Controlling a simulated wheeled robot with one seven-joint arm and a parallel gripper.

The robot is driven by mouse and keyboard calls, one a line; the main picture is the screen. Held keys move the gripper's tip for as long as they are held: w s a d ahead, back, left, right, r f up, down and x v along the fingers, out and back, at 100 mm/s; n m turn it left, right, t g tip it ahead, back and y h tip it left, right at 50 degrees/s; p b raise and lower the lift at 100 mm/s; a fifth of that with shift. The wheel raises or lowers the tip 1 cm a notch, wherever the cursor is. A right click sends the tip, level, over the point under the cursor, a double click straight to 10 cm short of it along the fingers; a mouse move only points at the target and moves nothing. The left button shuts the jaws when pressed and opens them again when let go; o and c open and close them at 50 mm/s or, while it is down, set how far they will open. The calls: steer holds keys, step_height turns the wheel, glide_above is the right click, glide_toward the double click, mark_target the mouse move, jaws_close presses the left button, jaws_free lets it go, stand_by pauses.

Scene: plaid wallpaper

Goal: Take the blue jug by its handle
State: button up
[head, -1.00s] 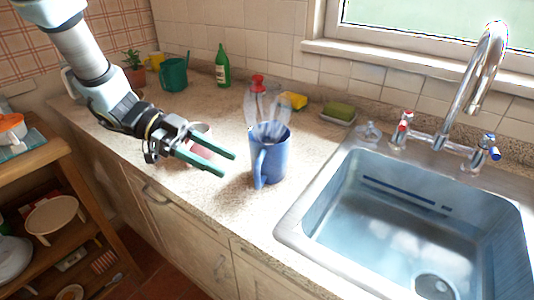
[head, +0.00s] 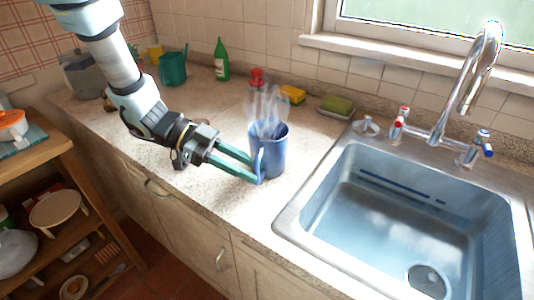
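The blue jug (head: 273,152) stands upright on the counter, left of the sink, with its handle (head: 260,166) toward the left and front. Something pale and clear, blurred in outline, shows at its mouth and behind it. My gripper (head: 253,172) reaches in from the left with its two green fingers apart. The fingertips are at the handle, one toward the back and one toward the front. I cannot tell whether either finger touches the handle.
The steel sink (head: 300,213) with its tap (head: 440,135) lies to the right. Behind the jug are a red-topped bottle (head: 256,77), a yellow sponge (head: 292,94) and a green soap (head: 337,104). A green bottle (head: 221,62) and green watering can (head: 173,69) stand at the back left.

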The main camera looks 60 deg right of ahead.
jaws_close()
steer(key=shift+r, duration=0.1)
stand_by(1.0)
